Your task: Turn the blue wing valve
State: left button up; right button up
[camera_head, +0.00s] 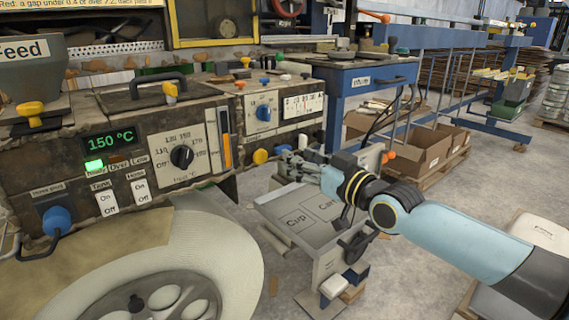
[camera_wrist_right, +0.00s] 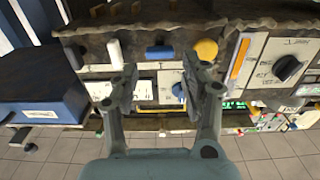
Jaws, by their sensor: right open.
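The blue wing valve (camera_wrist_right: 160,52) is on the machine's front edge, between a yellow knob (camera_wrist_right: 205,49) and a white knob (camera_wrist_right: 115,54). Its wing lies crosswise in the right wrist view. In the head view the blue valve (camera_head: 282,149) is small and partly covered by my gripper. My right gripper (camera_head: 291,162) is in front of this row of knobs. In the right wrist view its two fingers (camera_wrist_right: 158,84) are spread with nothing between them, and the valve appears beyond the gap, apart from the fingertips. My left gripper is not in view.
The control panel has a black dial (camera_head: 182,156), a blue knob (camera_head: 263,113) and an orange slider (camera_head: 226,137) near the valve. A blue workbench (camera_head: 345,85) and cardboard boxes (camera_head: 420,153) are behind.

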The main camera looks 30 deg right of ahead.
aim_at(281, 148)
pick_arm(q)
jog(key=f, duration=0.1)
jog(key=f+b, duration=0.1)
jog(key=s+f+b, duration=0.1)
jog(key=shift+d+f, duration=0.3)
pick_arm(e)
jog(key=w, duration=0.5)
jog(key=shift+w+a, duration=0.2)
jog(key=shift+w, duration=0.05)
pick_arm(q)
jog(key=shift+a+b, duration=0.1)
jog(key=shift+b, duration=0.2)
pick_arm(e)
jog(key=shift+f, duration=0.1)
jog(key=c, duration=0.9)
